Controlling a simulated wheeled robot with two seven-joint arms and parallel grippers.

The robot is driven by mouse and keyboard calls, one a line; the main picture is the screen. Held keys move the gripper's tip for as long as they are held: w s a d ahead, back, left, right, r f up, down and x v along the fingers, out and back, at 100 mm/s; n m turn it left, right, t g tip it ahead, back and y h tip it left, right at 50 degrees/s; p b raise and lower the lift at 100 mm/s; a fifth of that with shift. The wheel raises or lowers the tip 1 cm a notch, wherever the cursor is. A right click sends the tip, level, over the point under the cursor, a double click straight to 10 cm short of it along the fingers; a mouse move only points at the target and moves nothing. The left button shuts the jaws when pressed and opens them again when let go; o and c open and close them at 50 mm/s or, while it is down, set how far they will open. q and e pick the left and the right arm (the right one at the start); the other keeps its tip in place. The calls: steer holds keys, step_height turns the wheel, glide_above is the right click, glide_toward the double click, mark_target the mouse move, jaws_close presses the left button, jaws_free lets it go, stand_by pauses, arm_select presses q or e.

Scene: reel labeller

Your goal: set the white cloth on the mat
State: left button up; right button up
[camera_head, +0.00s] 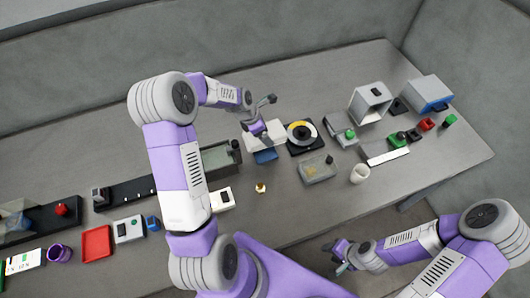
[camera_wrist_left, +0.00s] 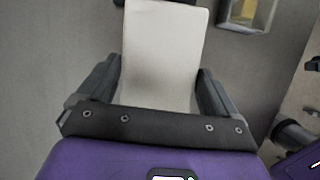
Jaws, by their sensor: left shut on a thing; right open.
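My left gripper (camera_head: 258,130) is above the middle of the table. It is shut on the white cloth (camera_head: 262,141), which looks like a flat pale rectangle. In the left wrist view the white cloth (camera_wrist_left: 160,60) sits between the two dark fingers and reaches out past them. A small blue piece (camera_head: 265,156) shows just below the cloth; I cannot tell whether it is the mat. The cloth looks close over it, but I cannot tell whether they touch. My right gripper (camera_head: 338,257) is open and empty, off the table's front edge.
A black base with a yellow and white reel (camera_head: 301,134) stands right of the cloth. A clear-lidded box (camera_head: 317,169) and white cup (camera_head: 359,173) are nearby. A red tray (camera_head: 96,244) lies far left. Bare table (camera_head: 300,215) is free in front.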

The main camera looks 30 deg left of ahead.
mark_target(251, 137)
arm_select(q)
steer(key=f, duration=0.4)
steer(key=shift+s+f, duration=0.2)
steer(key=shift+f, duration=0.1)
steer(key=shift+w+f, duration=0.15)
steer(key=shift+f, duration=2.25)
steer(key=shift+f, duration=0.1)
steer(key=o, duration=0.7)
steer(key=shift+o, duration=0.2)
steer(key=v, duration=1.2)
